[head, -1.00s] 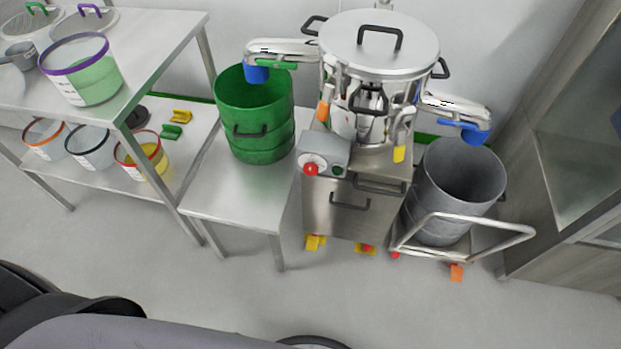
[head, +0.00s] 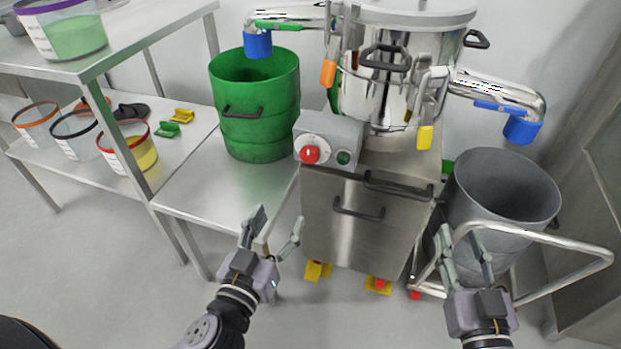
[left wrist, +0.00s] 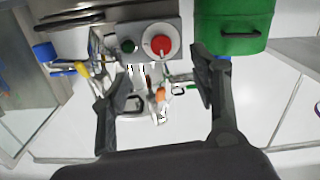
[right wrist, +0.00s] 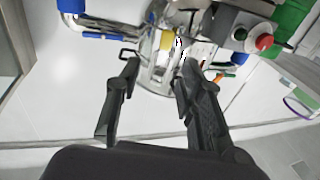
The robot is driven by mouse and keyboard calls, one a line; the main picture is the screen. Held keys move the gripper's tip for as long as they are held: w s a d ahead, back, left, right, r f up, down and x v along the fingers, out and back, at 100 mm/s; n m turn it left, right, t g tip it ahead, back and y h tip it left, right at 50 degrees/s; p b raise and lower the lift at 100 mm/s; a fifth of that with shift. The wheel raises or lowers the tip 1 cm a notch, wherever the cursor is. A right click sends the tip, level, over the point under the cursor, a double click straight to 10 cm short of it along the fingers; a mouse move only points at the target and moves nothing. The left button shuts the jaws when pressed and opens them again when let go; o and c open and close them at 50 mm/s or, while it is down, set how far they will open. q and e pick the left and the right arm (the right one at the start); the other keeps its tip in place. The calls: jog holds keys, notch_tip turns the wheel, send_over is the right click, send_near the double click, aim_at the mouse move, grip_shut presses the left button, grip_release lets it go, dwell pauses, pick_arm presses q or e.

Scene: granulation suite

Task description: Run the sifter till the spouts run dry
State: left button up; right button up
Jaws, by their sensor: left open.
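The steel sifter (head: 385,100) stands on a cabinet (head: 335,220) against the wall. Its control box (head: 330,127) carries a red knob (head: 309,154) and a green button (head: 344,157); both also show in the left wrist view, red (left wrist: 161,46) and green (left wrist: 127,46). The left spout (head: 258,44) ends in blue above a green drum (head: 258,125). The right spout (head: 522,128) ends in blue above a grey drum (head: 505,190). I see no powder falling. My left gripper (head: 277,220) is open and empty, below the control box in the picture. My right gripper (head: 459,235) is open and empty, before the grey drum.
The grey drum stands on a trolley with a steel handle (head: 560,240). The green drum stands on a low steel table (head: 200,190). A shelved bench (head: 130,45) at left holds labelled tubs, including a yellow-filled one (head: 135,148). Floor in front is clear.

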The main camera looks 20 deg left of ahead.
pick_arm(q)
jog(key=r, duration=0.1)
send_near(308, 158)
jog(key=w, duration=0.8)
jog(key=shift+w+d+f, duration=0.15)
jog(key=shift+w, duration=0.55)
pick_arm(e)
jog(key=shift+s+d+r, duration=0.1)
jog(key=shift+s+r, duration=0.1)
jog(key=shift+r, duration=0.15)
pick_arm(q)
jog(key=shift+c, duration=0.2)
jog(key=c, duration=1.1)
pick_arm(e)
jog(key=shift+f, duration=0.2)
